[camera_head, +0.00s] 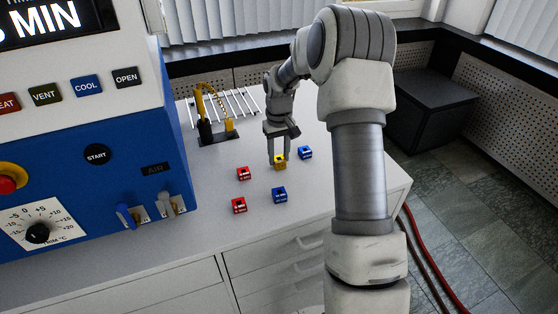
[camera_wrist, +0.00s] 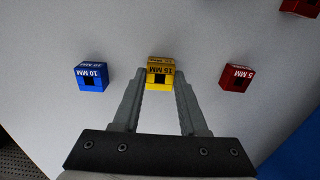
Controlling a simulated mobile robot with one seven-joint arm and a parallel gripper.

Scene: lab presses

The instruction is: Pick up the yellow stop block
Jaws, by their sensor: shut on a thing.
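The yellow stop block (camera_head: 280,162) is on the white bench top, or very slightly above it; I cannot tell which. In the wrist view the yellow stop block (camera_wrist: 160,72) shows "15 MM" lettering and a dark square hole, and sits between my fingertips. My gripper (camera_head: 279,156) reaches down over it and is shut on it. My gripper also fills the lower middle of the wrist view (camera_wrist: 160,92), with one finger on each side of the block.
Blue blocks (camera_head: 305,152) (camera_head: 279,194) and red blocks (camera_head: 243,173) (camera_head: 239,205) stand close around. A yellow-and-black fixture (camera_head: 216,125) and a wire rack (camera_head: 240,104) are behind. The blue press (camera_head: 100,190) stands left. The bench's right part is clear.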

